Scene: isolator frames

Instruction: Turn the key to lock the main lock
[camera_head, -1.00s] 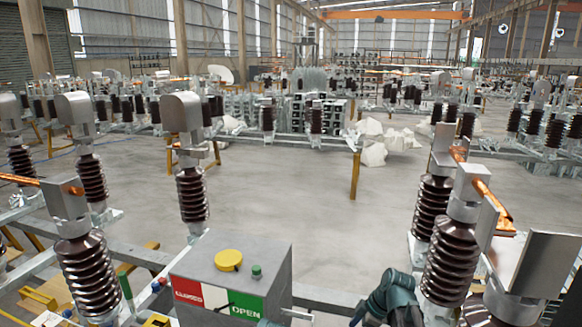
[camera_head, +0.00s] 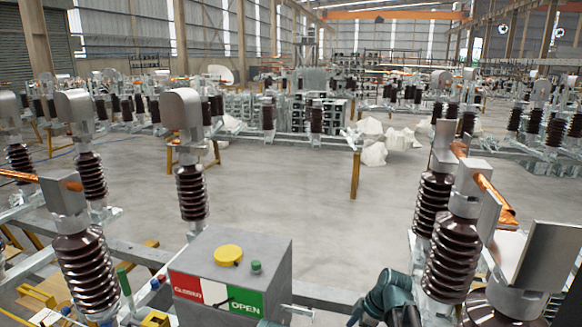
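A grey control box (camera_head: 270,252) stands at the bottom centre of the head view. A round yellow knob (camera_head: 228,255) and a small green button (camera_head: 256,267) sit on its top. Its front has a red, white and green panel (camera_head: 246,303) reading CLOSED and OPEN, with a dark pointer partly seen. I cannot make out a key or a keyhole. A dark teal link of my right arm (camera_head: 389,295) shows at the bottom edge, right of the box and apart from it. No fingers of either gripper can be made out.
Brown ribbed insulators stand left (camera_head: 83,270) and right (camera_head: 449,258) of the box, with metal caps and copper bars. A grey rail (camera_head: 325,293) runs behind the box. Open concrete floor (camera_head: 300,195) lies beyond.

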